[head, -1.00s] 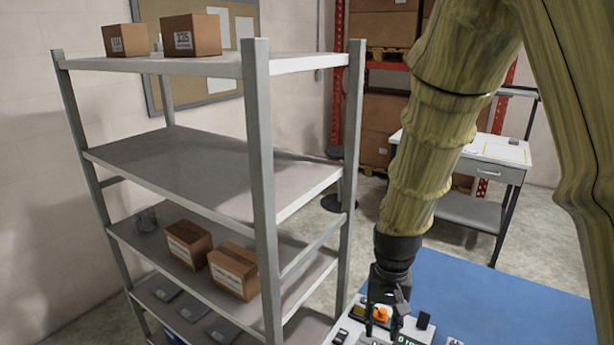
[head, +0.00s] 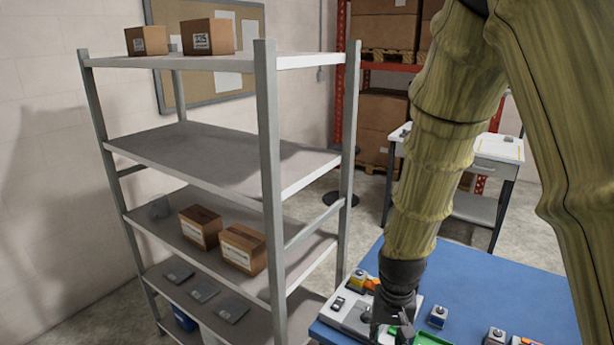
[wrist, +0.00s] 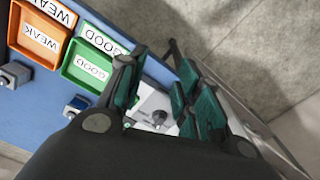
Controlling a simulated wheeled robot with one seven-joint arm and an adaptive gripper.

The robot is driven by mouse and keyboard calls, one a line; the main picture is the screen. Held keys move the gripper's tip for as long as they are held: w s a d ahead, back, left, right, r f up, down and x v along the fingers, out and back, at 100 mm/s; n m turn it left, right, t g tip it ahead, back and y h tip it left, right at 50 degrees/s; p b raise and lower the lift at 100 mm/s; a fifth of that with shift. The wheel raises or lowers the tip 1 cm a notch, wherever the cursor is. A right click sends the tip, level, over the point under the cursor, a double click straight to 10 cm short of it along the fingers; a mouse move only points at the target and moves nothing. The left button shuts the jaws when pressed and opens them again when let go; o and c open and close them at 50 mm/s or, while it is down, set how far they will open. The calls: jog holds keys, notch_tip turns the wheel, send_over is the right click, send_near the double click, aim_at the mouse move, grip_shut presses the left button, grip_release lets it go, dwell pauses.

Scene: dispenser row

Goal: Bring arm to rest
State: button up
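My arm, in a yellow-green sleeve, hangs down the right side of the head view. My gripper (head: 385,333) is at its lower end, low over the near left part of the blue table, partly cut off by the frame's bottom edge. In the wrist view my gripper (wrist: 158,100) has its dark green finger pads apart, with nothing held between them. A light grey device (wrist: 152,108) with a round knob shows beyond the gap. I cannot tell the fingers' exact height above it.
On the blue table (head: 480,280) are small button boxes (head: 437,316). The wrist view shows a green GOOD tray (wrist: 90,58) and an orange WEAK tray (wrist: 42,35). A grey shelf rack (head: 268,150) with cartons (head: 243,248) stands left. A white workbench (head: 495,150) stands behind.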

jog(key=s+d+f+b, duration=0.1)
jog(key=s+f, duration=0.3)
jog(key=f, duration=0.4)
jog(key=s+d+f+n, duration=0.1)
jog(key=s+f, duration=0.3)
jog(key=f, duration=0.3)
jog(key=s+d+f+b, duration=0.15)
jog(key=s+f, duration=0.25)
jog(key=f, duration=0.4)
jog(key=s+d+f+n+b, duration=0.1)
jog(key=s+f, duration=1)
jog(key=s, duration=0.4)
jog(key=shift+s+d+f, duration=0.15)
jog(key=shift+d, duration=0.2)
